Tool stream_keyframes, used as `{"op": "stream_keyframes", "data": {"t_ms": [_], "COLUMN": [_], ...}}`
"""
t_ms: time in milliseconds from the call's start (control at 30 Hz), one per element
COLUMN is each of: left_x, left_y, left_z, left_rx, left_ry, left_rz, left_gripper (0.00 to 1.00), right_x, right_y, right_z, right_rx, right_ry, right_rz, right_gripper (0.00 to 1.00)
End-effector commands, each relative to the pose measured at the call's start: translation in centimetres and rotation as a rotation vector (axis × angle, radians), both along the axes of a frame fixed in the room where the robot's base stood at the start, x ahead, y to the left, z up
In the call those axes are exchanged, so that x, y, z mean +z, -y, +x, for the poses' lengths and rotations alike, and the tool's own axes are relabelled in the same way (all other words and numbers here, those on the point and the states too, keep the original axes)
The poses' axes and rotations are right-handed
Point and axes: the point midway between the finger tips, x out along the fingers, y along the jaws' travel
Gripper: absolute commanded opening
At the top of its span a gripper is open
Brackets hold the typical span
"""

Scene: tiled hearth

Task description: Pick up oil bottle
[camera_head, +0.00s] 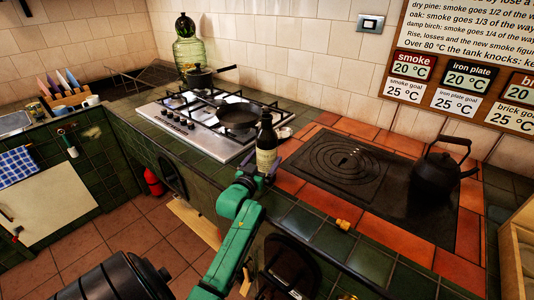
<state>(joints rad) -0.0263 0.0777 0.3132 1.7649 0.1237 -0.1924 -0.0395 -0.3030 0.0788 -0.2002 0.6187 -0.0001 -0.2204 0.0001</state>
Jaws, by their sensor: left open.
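The oil bottle (266,143) is dark with a pale label and stands upright at the counter's front edge, between the gas hob and the iron plate. My left gripper (254,177) is open at the end of the green arm, low and close in front of the bottle. The fingers are small and partly lost against the dark tiles, so I cannot tell whether they touch the bottle. The bottle's base is partly hidden by the gripper. My right gripper is not in view.
A frying pan (239,116) and a pot (200,77) sit on the gas hob (172,122) behind left. A black kettle (436,172) stands on the iron plate (318,176) at right. A small brass knob (343,224) is on the front tiles.

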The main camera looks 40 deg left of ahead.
Motion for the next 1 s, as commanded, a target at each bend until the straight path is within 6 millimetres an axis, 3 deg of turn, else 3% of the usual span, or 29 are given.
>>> {"op": "stream_keyframes", "data": {"t_ms": [100,300,367,567,600,1000], "left_x": [0.1,0.0,0.0,0.0,0.0,1.3], "left_y": [-0.5,-0.5,-0.5,-0.5,-0.5,-0.5], "left_z": [1.6,1.7,1.7,1.7,1.7,1.7], "left_rx": [0.000,-0.001,-0.001,-0.001,-0.001,-0.001], "left_ry": [0.001,0.000,0.000,0.000,0.000,0.007], "left_rz": [0.000,0.000,0.000,0.000,0.000,0.004], "left_gripper": [1.00,1.00,0.81,0.04,0.00,0.00], "right_x": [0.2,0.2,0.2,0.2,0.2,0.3], "right_y": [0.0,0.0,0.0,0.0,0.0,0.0], "right_z": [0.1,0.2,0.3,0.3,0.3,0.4], "right_rx": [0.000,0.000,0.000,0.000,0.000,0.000], "right_ry": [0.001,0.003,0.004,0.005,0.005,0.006], "right_rz": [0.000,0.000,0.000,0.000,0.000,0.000], "right_gripper": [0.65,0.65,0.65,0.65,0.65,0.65]}}
